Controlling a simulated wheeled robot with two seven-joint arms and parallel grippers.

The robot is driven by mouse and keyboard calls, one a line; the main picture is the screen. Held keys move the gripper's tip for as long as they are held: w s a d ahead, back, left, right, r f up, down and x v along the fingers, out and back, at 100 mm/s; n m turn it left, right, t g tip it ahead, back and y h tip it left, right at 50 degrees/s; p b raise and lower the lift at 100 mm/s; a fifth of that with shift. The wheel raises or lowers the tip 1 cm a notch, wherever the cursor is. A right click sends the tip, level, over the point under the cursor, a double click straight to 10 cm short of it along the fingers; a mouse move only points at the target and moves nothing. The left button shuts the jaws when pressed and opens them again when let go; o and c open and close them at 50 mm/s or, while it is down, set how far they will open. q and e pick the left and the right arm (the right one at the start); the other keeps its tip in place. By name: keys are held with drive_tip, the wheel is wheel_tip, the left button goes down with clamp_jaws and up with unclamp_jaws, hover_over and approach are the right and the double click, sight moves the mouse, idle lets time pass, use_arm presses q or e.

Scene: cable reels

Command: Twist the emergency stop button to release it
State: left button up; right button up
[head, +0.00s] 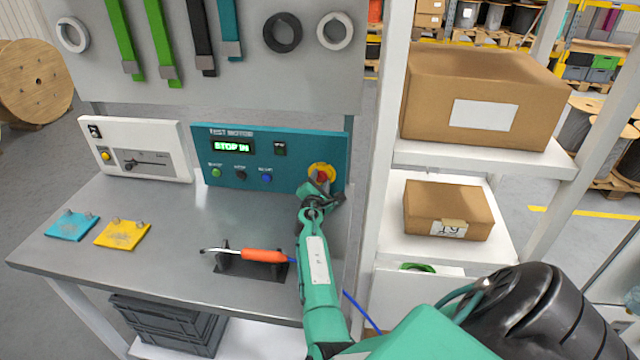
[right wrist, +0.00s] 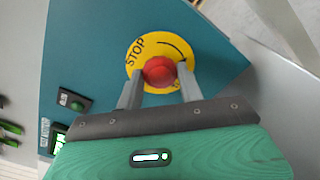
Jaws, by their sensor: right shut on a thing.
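The red emergency stop button (right wrist: 159,72) sits on a yellow round plate (right wrist: 137,50) marked STOP in the right wrist view. In the head view the yellow plate (head: 321,169) is at the right end of the teal test motor panel (head: 270,149), with the button (head: 321,178) partly hidden by my gripper. My right gripper (right wrist: 160,80) has one finger on each side of the red button and is shut on it. It also shows in the head view (head: 320,185). The panel's display (head: 233,147) reads "STOP IN". My left gripper is not in view.
A white box (head: 135,150) stands left of the panel. A white shelf post (head: 383,140) and cardboard boxes (head: 480,100) are close on the right.

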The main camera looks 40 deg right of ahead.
drive_tip(key=m+b, duration=0.3)
drive_tip(key=m, duration=0.1)
drive_tip(key=shift+f+m+b, duration=0.15)
drive_tip(key=shift+m+b, duration=0.15)
drive_tip(key=shift+b, duration=0.1)
drive_tip(key=shift+m+b, duration=0.85)
drive_tip(key=shift+m, duration=0.15)
drive_tip(key=shift+r, duration=0.2)
drive_tip(key=o, duration=1)
drive_tip(key=shift+f, duration=0.1)
